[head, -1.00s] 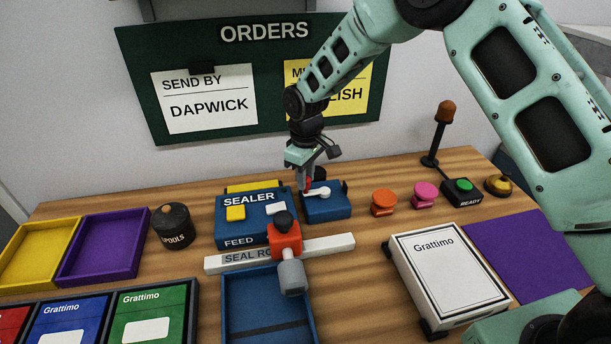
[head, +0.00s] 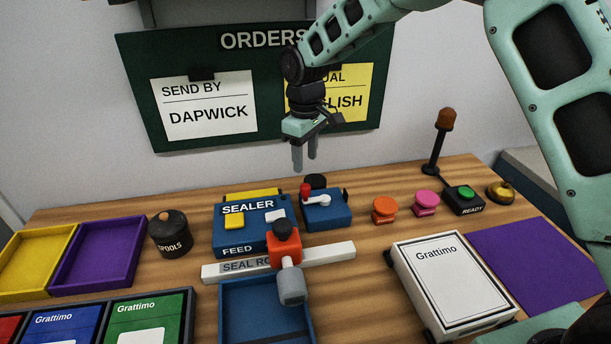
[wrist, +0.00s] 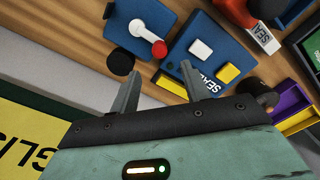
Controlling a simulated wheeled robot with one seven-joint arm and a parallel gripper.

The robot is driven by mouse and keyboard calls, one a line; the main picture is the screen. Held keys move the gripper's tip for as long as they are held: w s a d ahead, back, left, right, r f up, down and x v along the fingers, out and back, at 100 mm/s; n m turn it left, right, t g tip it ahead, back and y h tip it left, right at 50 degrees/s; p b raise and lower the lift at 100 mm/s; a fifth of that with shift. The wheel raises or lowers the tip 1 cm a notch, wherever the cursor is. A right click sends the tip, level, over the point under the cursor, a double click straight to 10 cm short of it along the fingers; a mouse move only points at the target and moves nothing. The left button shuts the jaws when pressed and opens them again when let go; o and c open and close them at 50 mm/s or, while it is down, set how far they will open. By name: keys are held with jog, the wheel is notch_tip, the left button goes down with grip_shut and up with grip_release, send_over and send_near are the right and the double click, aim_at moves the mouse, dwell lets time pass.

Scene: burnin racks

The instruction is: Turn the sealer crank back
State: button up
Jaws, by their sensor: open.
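The sealer (head: 232,222) is a blue box with a yellow button and a white button, on the wooden table. Right beside it is a smaller blue box with the crank, a white arm (head: 318,201) with a red knob (head: 305,190). In the head view the knob is at the arm's left end. In the wrist view the crank's red knob (wrist: 159,48) shows beyond the fingertips, clear of them. My gripper (head: 305,165) is open and empty, pointing down, above and behind the crank. It also shows in the wrist view (wrist: 160,75).
A red slider with a black knob (head: 284,246) sits on the white seal rod in front of the sealer. Orange (head: 384,209) and pink (head: 426,202) knobs stand to the right. A white Grattimo box (head: 455,280) lies front right. The orders board (head: 220,60) is behind my gripper.

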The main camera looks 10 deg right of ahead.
jog(key=shift+r, duration=1.75)
jog(key=s+a+r, duration=0.2)
jog(key=s, duration=0.8)
jog(key=s+a+r, duration=0.2)
jog(key=s, duration=0.8)
jog(key=s+d+f, duration=0.1)
jog(key=s+d, duration=0.1)
jog(key=s, duration=0.6)
jog(key=s+d+f+m, duration=0.1)
jog(key=s+d, duration=0.2)
jog(key=s, duration=0.5)
jog(key=shift+f+m+y, duration=0.2)
jog(key=shift+m+y, duration=0.1)
